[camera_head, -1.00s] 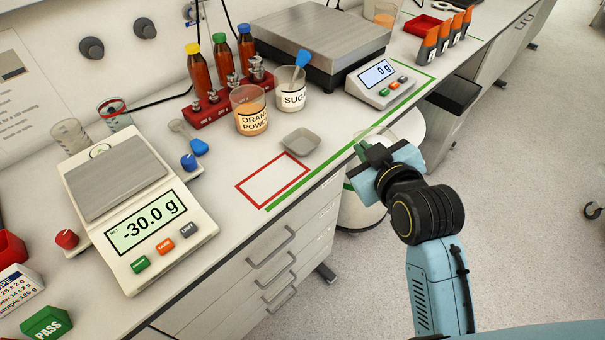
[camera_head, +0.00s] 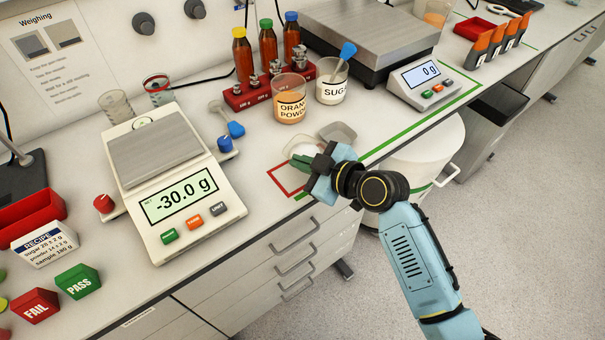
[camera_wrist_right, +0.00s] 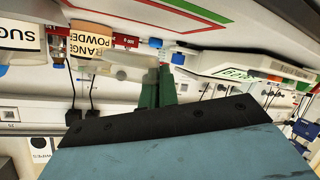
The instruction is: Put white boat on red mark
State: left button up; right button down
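The white boat (camera_head: 303,150) is a small pale dish above the bench at the far side of the red mark. My right gripper (camera_head: 308,160) has its green fingers at the boat's near rim and appears shut on it. In the right wrist view, the pale translucent boat (camera_wrist_right: 122,66) extends from the green fingertips (camera_wrist_right: 158,82). The red mark (camera_head: 279,183) is a red rectangle outline on the bench, partly hidden by my gripper and the boat. I cannot tell the gap between boat and bench. My left gripper is not in view.
A grey boat (camera_head: 339,133) sits just beyond the mark. The orange powder beaker (camera_head: 289,100) and sugar beaker (camera_head: 332,82) stand behind. The bench's front edge is close.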

aim_at(302, 183)
jog(key=shift+f+b, duration=0.3)
jog(key=shift+f, duration=1.7)
jog(key=shift+f, duration=0.15)
jog(key=c, duration=2)
grip_release()
jog(key=shift+o, duration=0.2)
jog(key=shift+r, duration=0.2)
jog(key=v, duration=1.2)
